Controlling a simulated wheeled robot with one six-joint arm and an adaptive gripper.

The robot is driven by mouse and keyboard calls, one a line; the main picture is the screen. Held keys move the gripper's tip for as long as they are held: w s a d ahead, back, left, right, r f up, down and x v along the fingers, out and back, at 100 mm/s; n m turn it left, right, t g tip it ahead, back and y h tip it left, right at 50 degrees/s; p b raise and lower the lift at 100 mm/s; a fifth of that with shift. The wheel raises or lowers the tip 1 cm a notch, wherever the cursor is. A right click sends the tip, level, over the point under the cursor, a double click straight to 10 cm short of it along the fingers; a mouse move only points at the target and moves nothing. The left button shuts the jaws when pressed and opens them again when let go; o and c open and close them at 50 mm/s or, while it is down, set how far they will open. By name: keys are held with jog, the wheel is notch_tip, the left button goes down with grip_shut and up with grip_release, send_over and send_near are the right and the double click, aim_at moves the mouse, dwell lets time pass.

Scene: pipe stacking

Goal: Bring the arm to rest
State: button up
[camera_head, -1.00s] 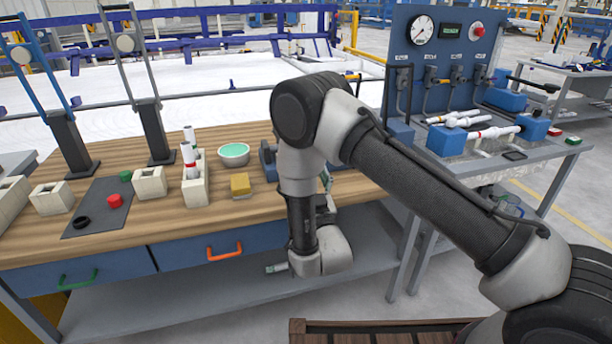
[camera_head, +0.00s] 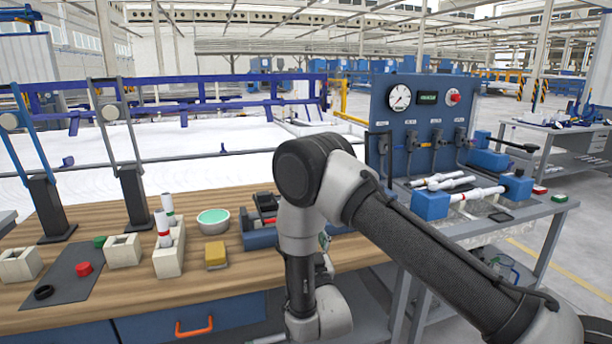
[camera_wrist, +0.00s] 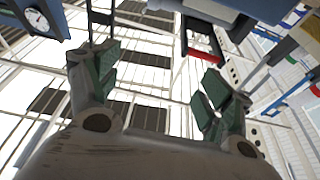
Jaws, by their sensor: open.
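My gripper (camera_wrist: 160,75) is open in the wrist view. Its two green-padded fingers stand wide apart, with nothing between them. In the head view my arm is folded at the elbow, and its forearm hangs down in front of the wooden workbench. The fingers do not show in that view. White pipes with coloured bands (camera_head: 163,230) stand upright in a pale block holder (camera_head: 168,262) on the wooden bench, left of my arm and apart from it.
The wooden workbench (camera_head: 110,283) also carries a green-lined bowl (camera_head: 213,222), a yellow block (camera_head: 215,254), and a dark mat (camera_head: 70,278) with a red piece (camera_head: 84,268). A gauge panel (camera_head: 425,110) and white pipes (camera_head: 475,193) are on the right bench. Floor shows at far right.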

jog(key=w+d+r+m+g+h, duration=0.2)
jog(key=w+d+r+g+h, duration=0.15)
jog(key=w+d+r, duration=0.55)
jog(key=s+d+r+g, duration=0.4)
jog(key=s+d+r, duration=0.1)
jog(key=d+r, duration=0.25)
jog(key=s+d+r+g, duration=0.2)
jog(key=s+d+r, duration=0.1)
jog(key=s+d, duration=0.4)
jog(key=s+d+r+g, duration=0.3)
jog(key=s+d, duration=0.2)
jog(key=s, duration=0.5)
jog(key=s+d+g+h, duration=0.1)
jog(key=s+d, duration=0.3)
jog(key=s, duration=0.6)
jog(key=s+d+m+g+h, duration=0.1)
jog(key=s+d+g+h, duration=0.1)
jog(key=s, duration=0.8)
jog(key=shift+s+d+f+g, duration=0.3)
jog(key=shift+d+g, duration=0.25)
jog(key=shift+d, duration=0.65)
jog(key=shift+w, duration=0.1)
